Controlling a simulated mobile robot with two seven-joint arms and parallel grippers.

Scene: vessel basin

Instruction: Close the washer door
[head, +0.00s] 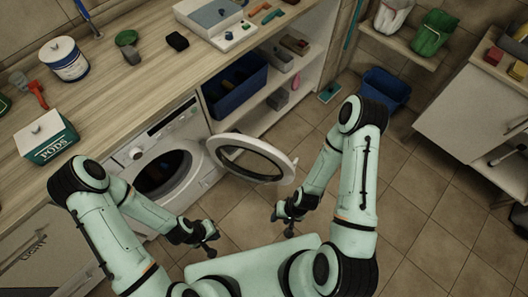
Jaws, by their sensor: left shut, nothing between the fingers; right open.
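The white washer (135,152) stands under the wooden counter, with its dark round drum opening showing. Its round door (287,164), a white ring with dark glass, is hinged on the right of the opening and stands wide open, swung out to the right. My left gripper (211,244) is shut and empty, in front of the washer and below the door in the picture. My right gripper (289,229) is open and empty, below the door's right part and apart from it.
A blue bin (238,92) sits on the shelf right of the washer. The counter (105,90) holds a pods box (48,139) and a white tub (65,60). A blue bucket (385,88) stands on the floor. The tiled floor (240,205) around the door is clear.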

